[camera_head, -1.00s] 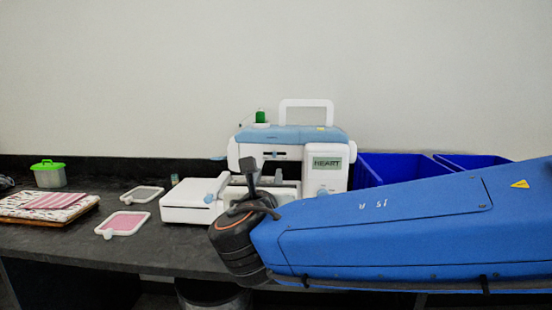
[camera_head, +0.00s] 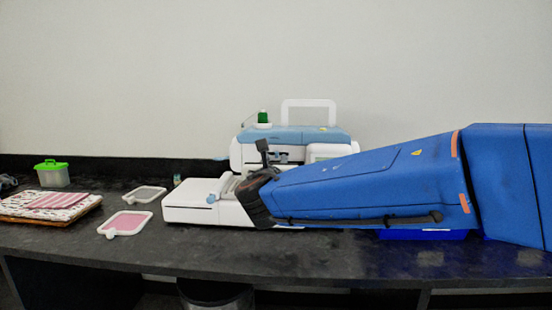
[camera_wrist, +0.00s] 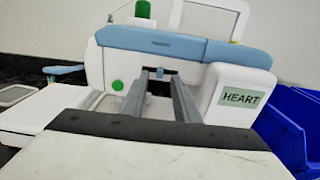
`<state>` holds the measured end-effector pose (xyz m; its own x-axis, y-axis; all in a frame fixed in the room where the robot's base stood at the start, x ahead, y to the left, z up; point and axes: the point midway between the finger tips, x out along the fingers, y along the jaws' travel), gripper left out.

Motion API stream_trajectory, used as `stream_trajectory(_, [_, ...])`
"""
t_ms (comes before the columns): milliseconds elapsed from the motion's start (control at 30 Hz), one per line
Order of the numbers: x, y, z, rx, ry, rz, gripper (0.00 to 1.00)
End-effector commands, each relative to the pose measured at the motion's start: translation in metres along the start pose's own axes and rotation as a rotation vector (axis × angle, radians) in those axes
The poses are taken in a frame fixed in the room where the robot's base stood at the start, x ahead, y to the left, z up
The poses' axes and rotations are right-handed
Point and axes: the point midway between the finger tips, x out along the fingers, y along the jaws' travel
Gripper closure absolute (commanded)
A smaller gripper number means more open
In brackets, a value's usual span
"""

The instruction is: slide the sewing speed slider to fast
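The white and blue sewing machine (camera_head: 290,135) stands at the back of the table, and it fills much of the wrist view (camera_wrist: 190,46). Its speed slider seems to be the small blue tab (camera_wrist: 161,69) on the white front below the blue top. My gripper (camera_wrist: 160,76) is open, its two grey fingers apart on either side of the tab and pointing at the machine. I cannot tell whether a finger touches the tab. In the head view my arm hides the fingers and the machine's lower right front.
The display (camera_wrist: 239,97) reads HEART. Blue bins (camera_wrist: 283,122) stand right of the machine. Left on the table are two small hoops (camera_head: 125,223), folded cloth (camera_head: 50,205) and a green-lidded box (camera_head: 52,174). The table's left front is clear.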

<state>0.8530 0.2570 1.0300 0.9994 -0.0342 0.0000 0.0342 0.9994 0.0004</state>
Motion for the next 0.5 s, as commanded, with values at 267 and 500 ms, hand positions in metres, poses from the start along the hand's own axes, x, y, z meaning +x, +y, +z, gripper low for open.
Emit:
stream_trajectory(267, [0.03, -0.001, -0.001, -0.001, 0.001, -0.002, 0.72])
stream_trajectory(500, [0.035, 0.0, 0.0, 0.0, 0.0, 0.001, 0.72])
